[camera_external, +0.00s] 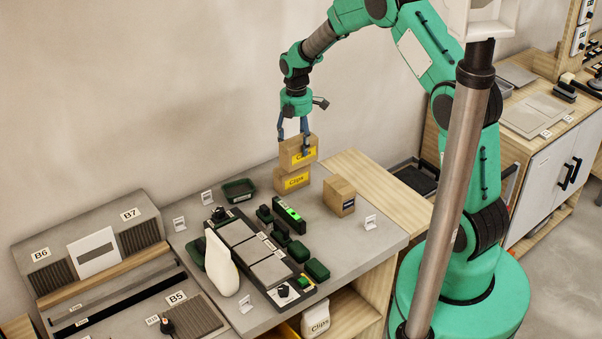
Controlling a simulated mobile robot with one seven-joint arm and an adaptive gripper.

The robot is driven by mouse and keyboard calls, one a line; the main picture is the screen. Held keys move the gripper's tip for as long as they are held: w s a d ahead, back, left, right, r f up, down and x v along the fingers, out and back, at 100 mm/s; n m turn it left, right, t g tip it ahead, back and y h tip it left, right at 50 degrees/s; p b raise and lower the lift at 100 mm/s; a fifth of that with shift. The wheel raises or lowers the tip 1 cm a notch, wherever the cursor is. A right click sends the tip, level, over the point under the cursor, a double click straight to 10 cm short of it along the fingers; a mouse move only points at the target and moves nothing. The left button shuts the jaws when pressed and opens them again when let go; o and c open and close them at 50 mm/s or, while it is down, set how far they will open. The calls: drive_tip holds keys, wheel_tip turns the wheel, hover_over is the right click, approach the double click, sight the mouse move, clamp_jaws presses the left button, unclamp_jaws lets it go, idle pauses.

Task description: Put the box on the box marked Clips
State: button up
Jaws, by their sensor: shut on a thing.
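My gripper (294,143) is shut on a brown cardboard box (312,149) with a yellow label that appears to read Clips. Directly below is another brown box (291,180) with a yellow label reading Clips, standing upright on the grey worktop. The held box looks level and is right above the lower box, slightly offset to the right. I cannot tell whether the two touch or a thin gap is left.
A brown box with a dark label (339,196) stands to the right on the worktop (385,235). A dark green tray (239,190) is to the left. Green blocks and a tile panel (237,232) lie in front, near a white bottle-like object (221,264). Small white sign stands dot the top.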

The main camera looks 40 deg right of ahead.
drive_tip(key=shift+w+d+f, duration=0.1)
drive_tip(key=shift+w, duration=1)
drive_tip(key=shift+w+f, duration=0.1)
drive_tip(key=shift+w, duration=1)
drive_tip(key=shift+f+p, duration=0.3)
drive_tip(key=shift+f, duration=1.45)
drive_tip(key=shift+f, duration=0.1)
drive_tip(key=o, duration=1.6)
drive_tip(key=shift+c, duration=0.2)
